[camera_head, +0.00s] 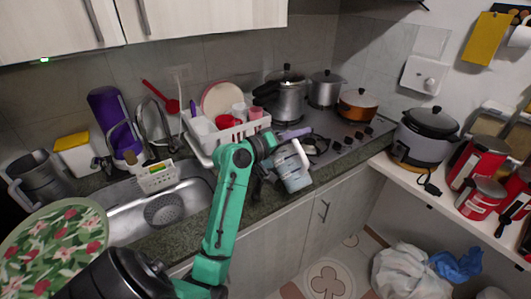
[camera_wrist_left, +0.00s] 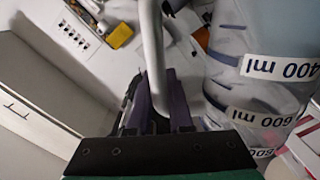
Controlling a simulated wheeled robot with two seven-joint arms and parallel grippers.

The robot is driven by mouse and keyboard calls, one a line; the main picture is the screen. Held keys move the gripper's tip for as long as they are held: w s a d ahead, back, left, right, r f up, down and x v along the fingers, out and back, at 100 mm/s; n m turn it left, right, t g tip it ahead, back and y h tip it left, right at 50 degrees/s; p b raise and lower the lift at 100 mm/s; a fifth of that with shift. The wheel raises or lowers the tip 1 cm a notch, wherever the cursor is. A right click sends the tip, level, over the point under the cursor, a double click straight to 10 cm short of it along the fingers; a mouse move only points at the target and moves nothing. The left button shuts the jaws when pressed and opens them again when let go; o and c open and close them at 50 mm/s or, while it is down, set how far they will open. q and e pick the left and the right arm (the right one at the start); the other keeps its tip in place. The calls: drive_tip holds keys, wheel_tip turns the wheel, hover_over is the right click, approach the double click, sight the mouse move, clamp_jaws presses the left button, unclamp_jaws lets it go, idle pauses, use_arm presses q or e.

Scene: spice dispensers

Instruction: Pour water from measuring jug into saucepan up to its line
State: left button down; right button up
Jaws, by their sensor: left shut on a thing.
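My left gripper (camera_head: 268,164) is shut on the measuring jug (camera_head: 294,170), a clear, bluish jug with white bands, held in front of the counter edge. In the left wrist view the jug (camera_wrist_left: 262,75) fills the right side, with "400 ml" and "600 ml" labels. Its grey handle (camera_wrist_left: 152,50) runs between the dark purple fingers of my left gripper (camera_wrist_left: 160,105). I cannot tell the water level in it. Silver pots with lids (camera_head: 287,98) (camera_head: 325,92) and an orange pot (camera_head: 357,106) stand at the stove; I cannot tell which is the saucepan. My right gripper is not visible.
A white dish rack (camera_head: 222,136) stands behind my left arm, and the sink (camera_head: 180,205) lies left of it. A rice cooker (camera_head: 424,138) and red canisters (camera_head: 482,165) are on the right shelf. White bags (camera_head: 410,272) lie on the floor.

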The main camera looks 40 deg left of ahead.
sight(305, 168)
use_arm(q)
drive_tip(key=shift+w+a+r+n+p, duration=0.15)
drive_tip(key=shift+a+r+n+p, duration=0.35)
drive_tip(key=shift+p, duration=0.25)
drive_tip(key=shift+w+a+r+n+p, duration=0.15)
drive_tip(key=shift+a+r+n+p, duration=0.35)
drive_tip(key=shift+p, duration=0.2)
idle(5.1)
